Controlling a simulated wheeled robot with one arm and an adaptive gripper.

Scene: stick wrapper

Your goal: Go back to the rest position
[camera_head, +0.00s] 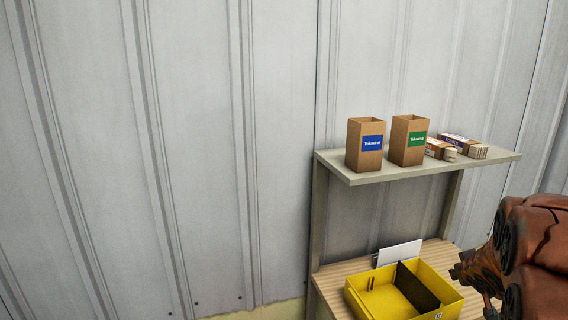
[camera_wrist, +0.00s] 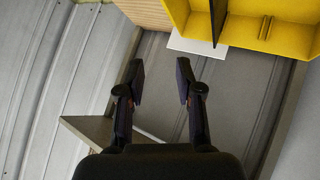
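My gripper (camera_wrist: 160,85) is open in the wrist view, with its two dark fingers apart and nothing between them. In the head view my arm comes in at the lower right, and the fingers cannot be made out clearly there. The arm is to the right of a yellow bin (camera_head: 372,304) that stands on a wooden-topped table (camera_head: 329,285). The yellow bin (camera_wrist: 255,32) also shows at the top of the wrist view, beyond the fingertips.
A shelf (camera_head: 430,168) above the table holds a cardboard box with a blue label (camera_head: 365,145), one with a green label (camera_head: 408,140), and small packs of sticks (camera_head: 462,146). A white panel (camera_head: 400,252) stands behind the bin. A ribbed metal wall (camera_head: 190,150) fills the left.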

